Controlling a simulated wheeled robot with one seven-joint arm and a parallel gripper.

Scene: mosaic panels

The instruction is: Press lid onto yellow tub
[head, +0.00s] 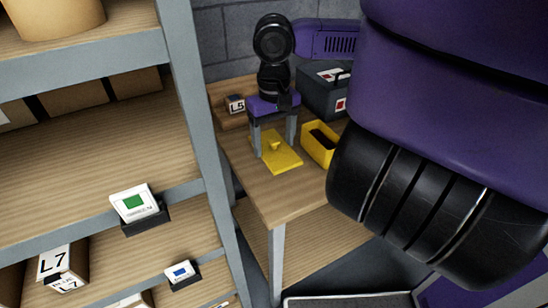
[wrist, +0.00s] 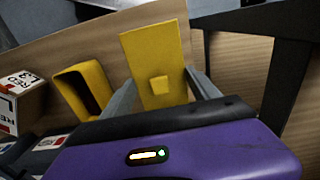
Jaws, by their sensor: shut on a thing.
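The yellow lid (head: 283,161) is a flat rectangular plate with a small square knob on top. It is at the wooden table's left part in the head view, and in the upper middle of the wrist view (wrist: 154,50). My gripper (head: 275,148) points down over it, shut on the lid with one finger at each long side and the knob between them, as the wrist view (wrist: 160,78) also shows. I cannot tell whether the lid touches the table. The yellow tub (head: 318,158) stands open and upright right of the lid; in the wrist view (wrist: 70,92) it is to the left.
A dark box (head: 325,92) with red-and-white labels stands behind the tub. A small box marked L5 (head: 236,104) is at the table's back left. A grey-framed shelf (head: 188,125) stands at the left. The table front (head: 275,195) is bare. My purple arm hides the right side.

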